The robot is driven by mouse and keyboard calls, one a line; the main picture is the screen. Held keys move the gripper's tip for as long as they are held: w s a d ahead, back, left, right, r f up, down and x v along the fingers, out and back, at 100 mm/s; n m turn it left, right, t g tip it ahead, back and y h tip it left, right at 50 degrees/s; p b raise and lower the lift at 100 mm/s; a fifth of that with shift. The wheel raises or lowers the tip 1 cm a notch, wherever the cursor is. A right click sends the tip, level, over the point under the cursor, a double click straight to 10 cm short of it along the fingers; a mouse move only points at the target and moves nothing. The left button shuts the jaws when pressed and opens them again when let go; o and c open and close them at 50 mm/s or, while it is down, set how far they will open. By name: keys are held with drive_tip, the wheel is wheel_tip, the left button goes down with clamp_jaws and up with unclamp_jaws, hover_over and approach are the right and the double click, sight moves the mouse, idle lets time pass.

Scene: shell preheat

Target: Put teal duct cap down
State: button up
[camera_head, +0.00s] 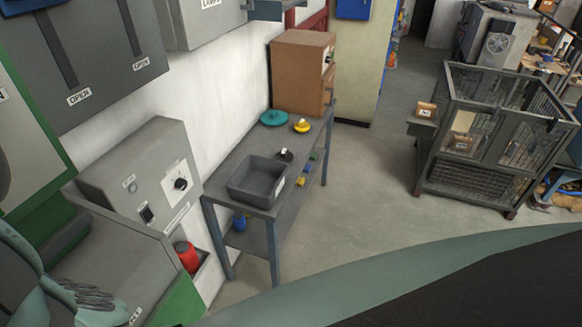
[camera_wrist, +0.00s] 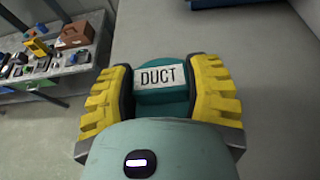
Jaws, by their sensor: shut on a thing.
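In the wrist view, the teal duct cap (camera_wrist: 165,97) is between the two yellow fingers of my gripper (camera_wrist: 161,76). My gripper is shut on it. Its white label reads "DUCT". The cap's lower side is hidden by the gripper body, and grey floor shows beyond it. I cannot make out my gripper or the held cap in the head view. There, a flat teal round piece (camera_head: 274,118) lies on the grey table (camera_head: 228,170), beside a yellow round piece (camera_head: 301,126).
The table also bears a grey bin (camera_head: 257,181) and a brown box unit (camera_head: 302,72). A wire-mesh cage (camera_head: 495,140) stands at right, with open floor (camera_head: 370,190) between. In the wrist view, a bench (camera_wrist: 55,85) with tools is at left and a blue object (camera_wrist: 215,3) on top.

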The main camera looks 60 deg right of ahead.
drive_tip(key=shift+f+b, duration=0.15)
drive_tip(key=shift+b, duration=0.2)
drive_tip(key=o, duration=1.3)
drive_tip(key=shift+c, duration=0.2)
drive_tip(key=shift+r+p, duration=0.35)
drive_tip(key=shift+p, duration=0.15)
drive_tip(key=shift+w+d+f+b, duration=0.15)
drive_tip(key=shift+f+b, duration=0.2)
drive_tip(key=shift+b, duration=0.5)
drive_tip(key=d+b, duration=0.1)
drive_tip(key=b, duration=0.3)
drive_tip(key=shift+w+d, duration=0.1)
drive_tip(key=shift+w, duration=0.05)
drive_tip(key=d+b, duration=0.2)
drive_tip(key=d, duration=0.1)
drive_tip(key=w+d+b, duration=0.1)
drive_tip(key=d+b, duration=0.2)
drive_tip(key=w+d+b, duration=0.1)
drive_tip(key=d+b, duration=0.1)
drive_tip(key=d, duration=0.2)
drive_tip(key=shift+w+r+b, duration=0.2)
drive_tip(key=shift+b, duration=0.2)
drive_tip(key=shift+d+r+b, duration=0.25)
drive_tip(key=shift+d+b, duration=0.1)
drive_tip(key=shift+d, duration=0.35)
